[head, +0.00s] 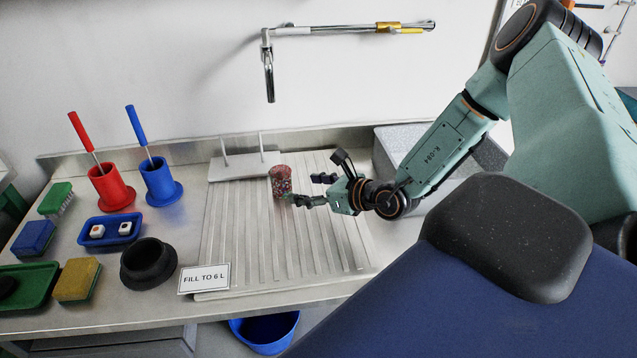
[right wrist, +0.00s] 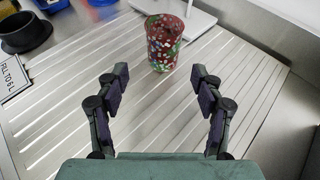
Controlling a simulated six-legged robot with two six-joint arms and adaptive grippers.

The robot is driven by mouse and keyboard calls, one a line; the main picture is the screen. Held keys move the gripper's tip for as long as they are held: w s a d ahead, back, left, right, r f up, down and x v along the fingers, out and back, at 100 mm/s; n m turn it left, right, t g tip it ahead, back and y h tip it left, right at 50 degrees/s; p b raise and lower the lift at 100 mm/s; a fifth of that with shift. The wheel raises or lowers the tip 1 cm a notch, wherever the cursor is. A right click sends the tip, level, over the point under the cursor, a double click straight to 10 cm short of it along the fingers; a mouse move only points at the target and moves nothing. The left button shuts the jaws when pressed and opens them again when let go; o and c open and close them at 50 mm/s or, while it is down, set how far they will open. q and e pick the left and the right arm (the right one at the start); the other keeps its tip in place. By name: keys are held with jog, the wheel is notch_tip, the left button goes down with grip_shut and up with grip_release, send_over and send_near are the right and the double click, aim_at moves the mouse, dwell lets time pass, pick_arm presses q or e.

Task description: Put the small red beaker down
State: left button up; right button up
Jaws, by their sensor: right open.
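The small red beaker (head: 281,181) stands upright on the ribbed metal draining board (head: 240,240), near its back edge. It is red with multicoloured speckles. In the right wrist view the beaker (right wrist: 163,42) stands just beyond the fingertips, centred between them. My right gripper (head: 307,189) is open and empty, close to the beaker on its right side in the head view. Its two spread fingers also show in the right wrist view (right wrist: 158,75), with bare board between them. My left gripper is not in view.
A white stand with two pegs (head: 245,166) is just behind the beaker. A sink (head: 400,140) lies to the right. Red (head: 110,188) and blue (head: 160,182) holders, a black pot (head: 149,262) and a "FILL TO 6 L" sign (head: 204,279) are left. The board's front is clear.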

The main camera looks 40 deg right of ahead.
jog(key=shift+p+v, duration=0.55)
jog(key=shift+v, duration=0.5)
jog(key=shift+s+d+r+p, duration=0.2)
jog(key=shift+s+p, duration=0.1)
jog(key=shift+s, duration=0.1)
jog(key=shift+a, duration=0.1)
jog(key=shift+s+f, duration=0.1)
jog(key=shift+s, duration=0.05)
